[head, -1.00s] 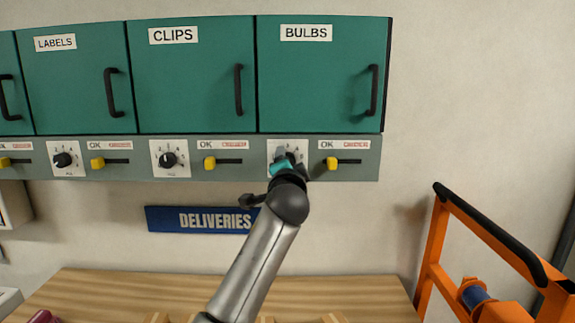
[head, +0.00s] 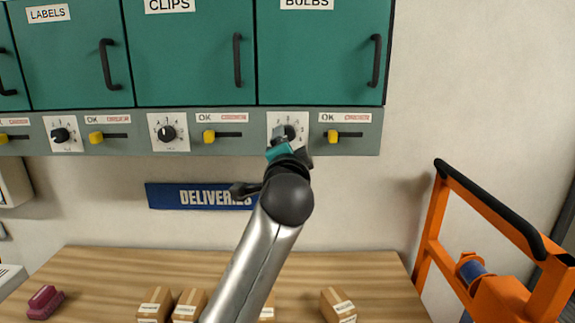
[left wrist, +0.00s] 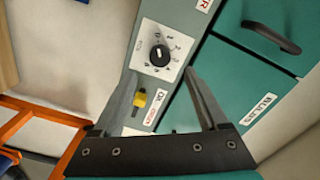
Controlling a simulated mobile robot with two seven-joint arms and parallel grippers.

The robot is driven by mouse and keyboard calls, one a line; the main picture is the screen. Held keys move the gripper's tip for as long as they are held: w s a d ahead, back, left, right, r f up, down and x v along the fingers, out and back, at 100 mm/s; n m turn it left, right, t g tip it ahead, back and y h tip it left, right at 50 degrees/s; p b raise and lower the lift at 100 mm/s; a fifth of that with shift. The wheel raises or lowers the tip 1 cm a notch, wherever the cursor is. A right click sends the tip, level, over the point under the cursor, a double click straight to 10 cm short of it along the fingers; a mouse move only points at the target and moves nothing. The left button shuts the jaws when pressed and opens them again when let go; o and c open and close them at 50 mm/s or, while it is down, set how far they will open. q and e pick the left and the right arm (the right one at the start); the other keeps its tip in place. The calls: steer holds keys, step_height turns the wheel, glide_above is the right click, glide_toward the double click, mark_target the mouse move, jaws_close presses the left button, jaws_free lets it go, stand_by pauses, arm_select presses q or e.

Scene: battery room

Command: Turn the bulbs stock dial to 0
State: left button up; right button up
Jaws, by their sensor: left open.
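The bulbs stock dial is a black knob (head: 290,132) on a white numbered plate, on the grey strip below the BULBS cabinet (head: 322,55). In the left wrist view the knob (left wrist: 160,55) shows whole, with a white pointer mark; its numbers are too small to read surely. My right gripper is not in view.
A yellow slider (head: 333,136) sits right of the dial, with the clips dial (head: 167,133) further left. Below are a DELIVERIES sign (head: 198,196) and a wooden table (head: 110,270) with several small boxes. An orange frame (head: 428,230) stands at the right.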

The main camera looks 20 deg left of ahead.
arm_select(q)
steer(key=b+v, duration=0.1)
steer(key=v, duration=0.6)
steer(key=shift+s, duration=0.25)
steer(key=shift+d, duration=0.1)
